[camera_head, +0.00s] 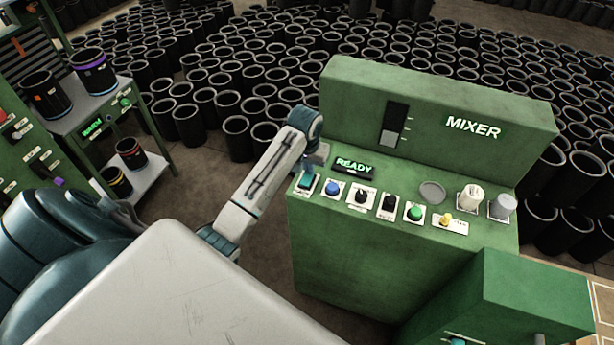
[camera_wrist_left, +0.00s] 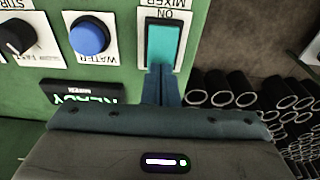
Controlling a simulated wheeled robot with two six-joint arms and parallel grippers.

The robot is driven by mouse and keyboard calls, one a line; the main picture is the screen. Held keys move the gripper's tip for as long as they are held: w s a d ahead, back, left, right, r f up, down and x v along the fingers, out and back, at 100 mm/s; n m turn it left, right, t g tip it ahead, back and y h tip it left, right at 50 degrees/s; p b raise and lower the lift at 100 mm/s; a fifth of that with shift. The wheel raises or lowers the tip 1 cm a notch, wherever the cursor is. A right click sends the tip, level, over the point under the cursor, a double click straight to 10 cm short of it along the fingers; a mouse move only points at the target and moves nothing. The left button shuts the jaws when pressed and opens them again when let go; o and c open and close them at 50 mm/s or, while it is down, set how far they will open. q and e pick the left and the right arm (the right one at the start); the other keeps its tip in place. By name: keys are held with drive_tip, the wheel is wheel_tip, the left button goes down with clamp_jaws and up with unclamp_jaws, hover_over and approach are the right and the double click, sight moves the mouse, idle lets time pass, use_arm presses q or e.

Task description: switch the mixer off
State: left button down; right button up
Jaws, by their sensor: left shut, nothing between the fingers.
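The green mixer cabinet (camera_head: 350,235) stands right of centre, with a row of controls and a lit READY display (camera_head: 355,167) on its sloping panel. At the row's left end is a teal rocker switch (camera_head: 305,182). In the left wrist view this switch (camera_wrist_left: 163,46) sits on a white plate marked MIXER and ON, upside down there. My left gripper (camera_head: 312,166) is at the panel's left end, by the switch. In the wrist view its shut, empty fingers (camera_wrist_left: 160,84) point at the switch's near end; I cannot tell whether they touch it. My right gripper is out of view.
A blue button (camera_head: 332,188) marked WATER, a black knob (camera_head: 361,196), a green button (camera_head: 414,212) and a yellow control (camera_head: 445,219) follow to the right. Black rubber sleeves (camera_head: 237,130) crowd the floor behind. A shelf cart (camera_head: 105,100) stands left.

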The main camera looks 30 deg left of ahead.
use_arm(q)
drive_tip(key=shift+r+p, duration=0.45)
drive_tip(key=shift+r, duration=2.95)
drive_tip(key=shift+s+f, duration=0.1)
